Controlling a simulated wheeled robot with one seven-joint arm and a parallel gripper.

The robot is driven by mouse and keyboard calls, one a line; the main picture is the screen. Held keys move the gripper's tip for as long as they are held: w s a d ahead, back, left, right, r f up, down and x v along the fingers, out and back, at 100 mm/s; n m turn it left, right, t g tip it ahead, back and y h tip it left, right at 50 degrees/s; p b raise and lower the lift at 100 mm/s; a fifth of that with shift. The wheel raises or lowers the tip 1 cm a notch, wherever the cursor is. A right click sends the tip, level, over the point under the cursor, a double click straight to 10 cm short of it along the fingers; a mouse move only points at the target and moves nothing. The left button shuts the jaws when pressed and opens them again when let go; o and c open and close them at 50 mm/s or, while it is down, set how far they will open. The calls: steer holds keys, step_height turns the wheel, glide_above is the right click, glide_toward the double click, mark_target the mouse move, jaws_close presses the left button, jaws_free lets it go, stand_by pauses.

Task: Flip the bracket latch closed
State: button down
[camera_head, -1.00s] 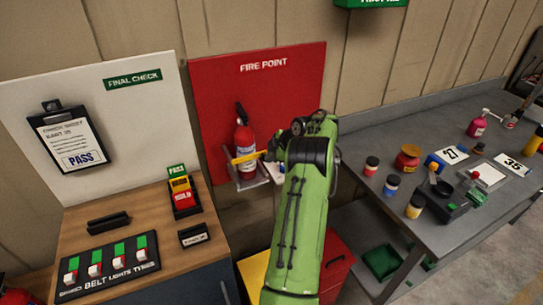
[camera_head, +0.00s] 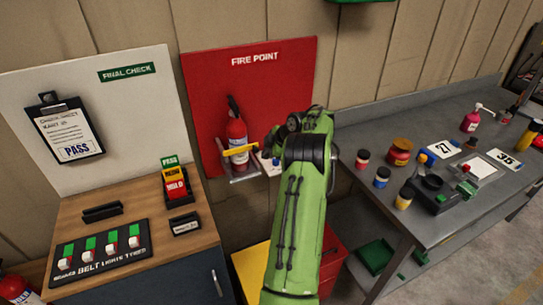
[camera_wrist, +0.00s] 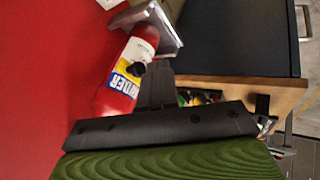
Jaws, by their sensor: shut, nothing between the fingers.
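The red fire extinguisher (camera_head: 236,130) stands upright in a grey bracket (camera_head: 244,174) on the red fire point board. A yellow bar (camera_head: 240,149), which looks like the latch, crosses the extinguisher's front and reaches right toward my arm. In the wrist view the extinguisher (camera_wrist: 128,72) lies tilted, and the bracket's metal base (camera_wrist: 150,18) shows at its end. My gripper (camera_wrist: 153,72) is shut and empty, with its dark fingers beside the extinguisher. I cannot tell whether they touch it. In the head view my green arm hides the gripper. The latch is not clear in the wrist view.
A wooden-topped cabinet (camera_head: 205,235) with switches and a sign stands left of the fire point. A grey workbench (camera_head: 465,218) with jars and number cards is at right. A red box (camera_head: 333,262) stands low behind my arm.

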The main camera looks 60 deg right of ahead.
steer(key=p+v, duration=0.1)
steer(key=v, duration=0.8)
steer(key=shift+s+d+r, duration=0.2)
steer(key=shift+d+r, duration=0.15)
steer(key=shift+d, duration=0.05)
steer(key=shift+a, duration=0.1)
